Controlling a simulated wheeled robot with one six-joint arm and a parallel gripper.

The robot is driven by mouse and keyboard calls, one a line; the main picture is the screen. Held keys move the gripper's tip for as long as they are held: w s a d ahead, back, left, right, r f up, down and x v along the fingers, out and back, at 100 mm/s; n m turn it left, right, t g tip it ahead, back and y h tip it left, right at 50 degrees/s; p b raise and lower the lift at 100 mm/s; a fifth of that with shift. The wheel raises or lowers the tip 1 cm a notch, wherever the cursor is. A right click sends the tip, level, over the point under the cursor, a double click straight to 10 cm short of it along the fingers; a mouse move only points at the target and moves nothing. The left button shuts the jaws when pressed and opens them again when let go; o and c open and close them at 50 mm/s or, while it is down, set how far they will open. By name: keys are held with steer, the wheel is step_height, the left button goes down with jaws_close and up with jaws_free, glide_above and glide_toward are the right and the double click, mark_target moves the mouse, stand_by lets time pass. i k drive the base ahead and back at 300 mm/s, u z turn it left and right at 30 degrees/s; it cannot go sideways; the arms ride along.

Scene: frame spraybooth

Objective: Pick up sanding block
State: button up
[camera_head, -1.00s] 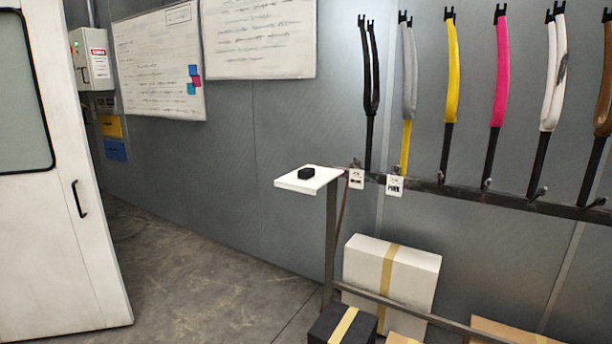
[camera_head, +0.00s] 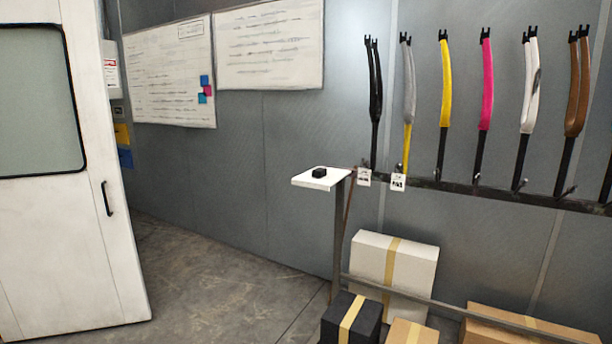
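A small black block (camera_head: 319,173), which looks like the sanding block, lies on a small white shelf (camera_head: 308,182). The shelf sits at the left end of a dark metal rack (camera_head: 450,187), on top of its upright post. The block stands clear of the shelf's edges, with nothing touching it from above. My gripper is not in view, so its distance from the block does not show.
Several coloured forks, such as a yellow one (camera_head: 444,90), hang along the rack. Taped boxes, including a white box (camera_head: 370,262) and a black box (camera_head: 338,318), stand below. A white door (camera_head: 75,230) is at left. Concrete floor (camera_head: 220,275) between is clear.

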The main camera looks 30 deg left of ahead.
mark_target(319, 173)
steer(key=u, duration=0.65)
steer(key=i, duration=0.9)
steer(key=u, duration=0.9)
steer(key=i, duration=2.15)
steer(key=z, duration=0.5)
